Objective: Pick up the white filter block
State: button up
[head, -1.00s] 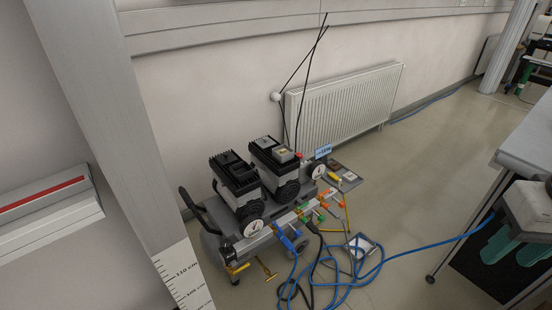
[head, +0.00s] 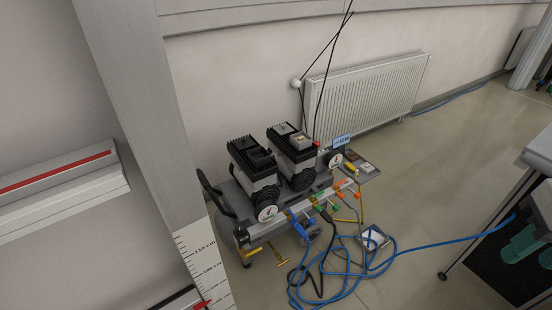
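I cannot clearly pick out a white filter block. A small pale block (head: 302,141) sits on top of the right-hand black motor head of the compressor (head: 262,200); it looks grey to beige, and I cannot tell if it is the filter block. A whitish flat piece (head: 373,237) lies on the floor among the hoses, too small to identify. My gripper is not in view.
The compressor stands on the floor by the wall and radiator (head: 368,95). A blue hose (head: 430,249) runs from a table (head: 540,150) at the right to coils in front of it. A grey post (head: 140,110) with a height scale stands at left. Open floor lies between.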

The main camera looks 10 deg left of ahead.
aim_at(367, 168)
jog(key=z, duration=0.45)
jog(key=i, duration=2.05)
jog(key=u, duration=0.85)
